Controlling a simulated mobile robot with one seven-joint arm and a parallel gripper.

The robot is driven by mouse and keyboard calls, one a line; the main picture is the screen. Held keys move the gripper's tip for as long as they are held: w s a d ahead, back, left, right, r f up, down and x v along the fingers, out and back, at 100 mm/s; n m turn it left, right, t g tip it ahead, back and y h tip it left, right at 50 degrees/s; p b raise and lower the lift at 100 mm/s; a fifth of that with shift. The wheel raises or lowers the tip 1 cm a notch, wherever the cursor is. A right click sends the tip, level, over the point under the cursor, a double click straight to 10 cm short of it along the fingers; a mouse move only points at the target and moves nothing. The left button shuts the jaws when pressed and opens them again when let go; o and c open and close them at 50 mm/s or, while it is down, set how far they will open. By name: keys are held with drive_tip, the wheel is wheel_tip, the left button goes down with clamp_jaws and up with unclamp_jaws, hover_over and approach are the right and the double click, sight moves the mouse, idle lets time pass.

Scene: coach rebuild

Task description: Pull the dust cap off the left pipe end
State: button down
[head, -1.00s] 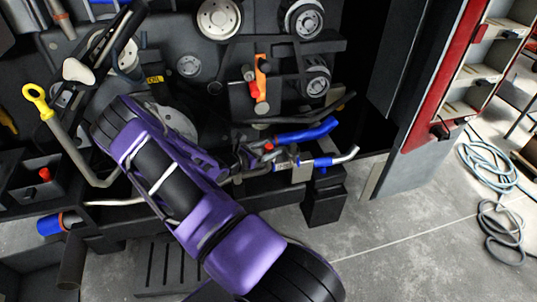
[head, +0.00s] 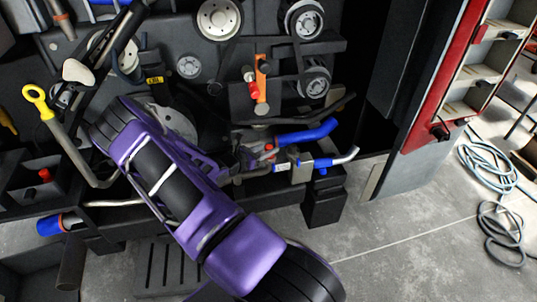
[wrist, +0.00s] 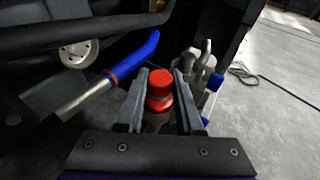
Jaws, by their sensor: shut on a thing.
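A red dust cap (wrist: 159,88) sits between the two fingers of my gripper (wrist: 160,78) in the wrist view. The fingers are shut on its sides. Below the cap a dull, brownish pipe part shows; my gripper's base hides the rest. I cannot tell whether the cap is still seated on the pipe. In the head view the cap is a small red spot (head: 269,149) at the end of my purple arm, beside a silver fitting (head: 301,168). My gripper (head: 262,155) is small and partly hidden there.
A blue-sleeved pipe (wrist: 137,57) runs close left of my fingers. Silver fittings with blue parts (wrist: 207,80) stand close on the right. A dark bar (wrist: 85,35) crosses above. Open floor (head: 400,240) lies front right.

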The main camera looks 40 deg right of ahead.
sight(268, 147)
drive_tip(key=shift+r+p, duration=1.45)
drive_tip(key=shift+r, duration=0.6)
